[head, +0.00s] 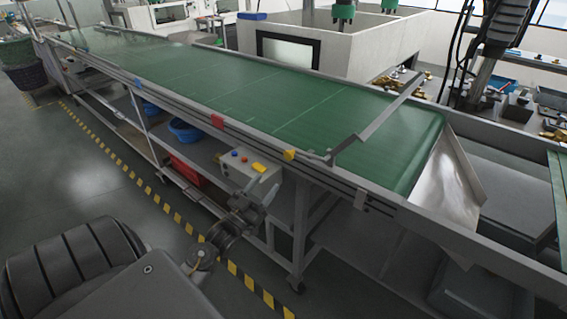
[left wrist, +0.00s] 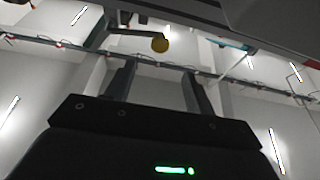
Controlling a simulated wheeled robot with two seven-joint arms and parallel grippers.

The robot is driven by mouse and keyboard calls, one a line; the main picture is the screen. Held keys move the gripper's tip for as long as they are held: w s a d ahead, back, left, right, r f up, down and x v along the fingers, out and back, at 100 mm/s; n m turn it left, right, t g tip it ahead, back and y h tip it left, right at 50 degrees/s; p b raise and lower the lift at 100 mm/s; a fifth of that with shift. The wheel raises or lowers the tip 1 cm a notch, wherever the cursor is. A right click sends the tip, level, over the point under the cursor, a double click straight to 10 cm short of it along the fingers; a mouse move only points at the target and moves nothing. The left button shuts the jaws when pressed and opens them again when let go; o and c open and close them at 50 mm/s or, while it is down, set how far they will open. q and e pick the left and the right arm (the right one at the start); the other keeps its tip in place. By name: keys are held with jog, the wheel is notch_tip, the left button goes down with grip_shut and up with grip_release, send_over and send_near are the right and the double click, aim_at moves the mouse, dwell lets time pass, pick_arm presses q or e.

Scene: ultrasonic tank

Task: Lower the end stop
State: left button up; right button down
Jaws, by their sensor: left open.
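The end stop is a long grey bar (head: 378,118) spanning the green conveyor belt near its right end. I cannot tell how high it sits above the belt. A short lever with a yellow knob (head: 289,154) is at its near end, on the near rail. In the left wrist view a round yellow knob (left wrist: 160,43) on a thin lever appears beyond and between my fingertips, apart from them. My left gripper (head: 268,190) is open and empty, below and left of the knob, in front of the control box. My right gripper is out of view.
A grey control box (head: 240,168) with coloured buttons hangs under the near rail, close to my left gripper. The belt (head: 230,90) is bare. A metal chute (head: 450,185) is at its right end. Yellow-black floor tape (head: 150,194) runs along the conveyor, with open floor to the left.

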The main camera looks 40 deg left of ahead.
aim_at(287, 157)
pick_arm(q)
jog(key=p+x, duration=0.2)
jog(key=x, duration=0.7)
jog(key=shift+w+p, duration=0.2)
jog(key=shift+p, duration=0.15)
jog(key=shift+w+r, duration=0.2)
jog(key=shift+w, duration=0.4)
jog(key=shift+c, duration=0.4)
jog(key=shift+a, duration=0.1)
grip_shut()
